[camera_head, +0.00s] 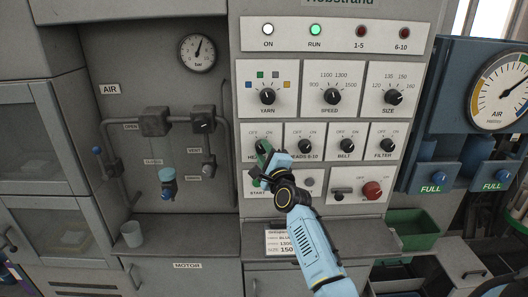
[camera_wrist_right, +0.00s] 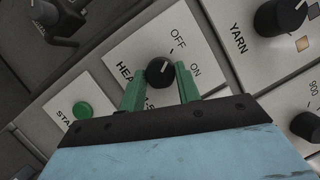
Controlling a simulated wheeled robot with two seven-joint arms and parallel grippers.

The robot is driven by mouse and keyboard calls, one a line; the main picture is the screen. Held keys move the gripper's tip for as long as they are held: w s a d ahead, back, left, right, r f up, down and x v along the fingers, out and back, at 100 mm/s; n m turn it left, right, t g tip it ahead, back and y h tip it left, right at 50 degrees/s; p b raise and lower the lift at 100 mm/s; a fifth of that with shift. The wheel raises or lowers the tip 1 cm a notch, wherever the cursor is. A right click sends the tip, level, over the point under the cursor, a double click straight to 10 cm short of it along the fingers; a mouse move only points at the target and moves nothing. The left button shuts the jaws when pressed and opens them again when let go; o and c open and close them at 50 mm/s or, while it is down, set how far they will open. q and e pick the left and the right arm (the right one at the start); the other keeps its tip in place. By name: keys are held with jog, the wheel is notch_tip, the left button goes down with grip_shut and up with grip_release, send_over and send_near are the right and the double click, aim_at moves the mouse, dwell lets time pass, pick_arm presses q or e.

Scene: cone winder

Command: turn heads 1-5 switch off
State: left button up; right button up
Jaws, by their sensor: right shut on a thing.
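The heads 1-5 switch is a black round knob (camera_wrist_right: 160,73) on a white plate marked OFF and ON in the right wrist view. My right gripper (camera_wrist_right: 160,85) has its two green fingers closed on either side of this knob. The exact direction of the knob's pointer is hard to tell. In the head view my right gripper (camera_head: 263,153) is at the left plate of the lower knob row and hides the knob and part of its label. My left gripper is not in view.
The heads 6-10 knob (camera_head: 305,146) is just right of my gripper, then the belt knob (camera_head: 346,145). The green start button (camera_wrist_right: 82,111) lies close below. The yarn knob (camera_head: 267,97) is above. The RUN lamp (camera_head: 315,30) glows green; the 1-5 lamp (camera_head: 360,32) is dark red.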

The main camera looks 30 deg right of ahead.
jog(key=o, duration=1)
jog(key=b+v, duration=0.1)
jog(key=v, duration=1.2)
jog(key=shift+s+a, duration=0.15)
jog(key=shift+s, duration=0.05)
